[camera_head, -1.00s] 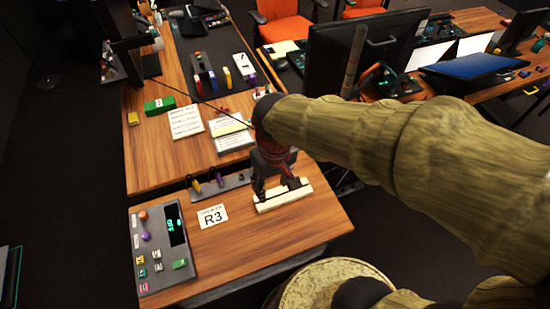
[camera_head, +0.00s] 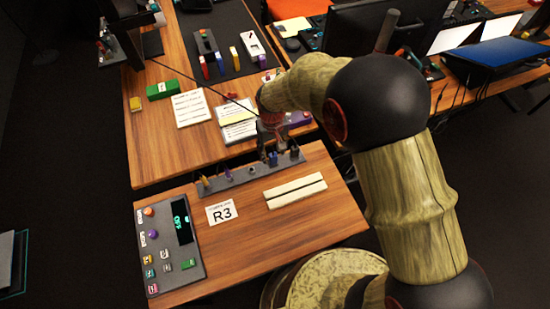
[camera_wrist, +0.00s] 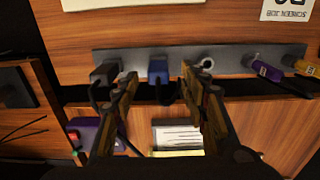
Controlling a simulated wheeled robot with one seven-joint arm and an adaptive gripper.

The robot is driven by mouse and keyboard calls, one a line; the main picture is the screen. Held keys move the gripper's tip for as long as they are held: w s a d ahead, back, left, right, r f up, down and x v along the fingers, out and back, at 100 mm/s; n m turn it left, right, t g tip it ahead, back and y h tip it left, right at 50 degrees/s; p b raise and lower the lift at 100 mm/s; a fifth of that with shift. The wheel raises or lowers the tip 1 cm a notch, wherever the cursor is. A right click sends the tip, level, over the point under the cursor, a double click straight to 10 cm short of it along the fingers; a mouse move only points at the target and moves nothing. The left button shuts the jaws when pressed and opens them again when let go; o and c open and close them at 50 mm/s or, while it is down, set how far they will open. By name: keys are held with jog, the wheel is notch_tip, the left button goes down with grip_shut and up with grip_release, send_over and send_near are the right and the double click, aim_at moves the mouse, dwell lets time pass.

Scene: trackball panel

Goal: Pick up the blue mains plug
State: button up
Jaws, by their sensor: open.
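The blue mains plug (camera_wrist: 158,70) sits upright in the dark grey strip (camera_wrist: 225,58) in the wrist view. In the head view the blue plug (camera_head: 273,158) shows near the right end of the strip (camera_head: 232,177). My gripper (camera_wrist: 158,78) is open, with one finger on each side of the blue plug and a visible gap to each. I cannot tell how far the fingertips are above it. In the head view my gripper (camera_head: 268,147) hangs at the strip's right part. The plug's lower end and cable are partly hidden.
A black plug (camera_wrist: 104,75) stands close beside the left finger, and a grey-white ringed item (camera_wrist: 206,65) beside the right. Purple (camera_wrist: 265,70) and yellow (camera_wrist: 304,67) plugs are farther right. A cream bar (camera_head: 295,190), R3 card (camera_head: 221,212) and control panel (camera_head: 168,243) lie on the desk.

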aim_at(273, 155)
jog(key=f, duration=0.1)
jog(key=f+b, duration=0.1)
jog(key=f, duration=0.3)
jog(key=shift+w+b, duration=0.25)
jog(key=shift+b, duration=0.15)
jog(key=c, duration=1.1)
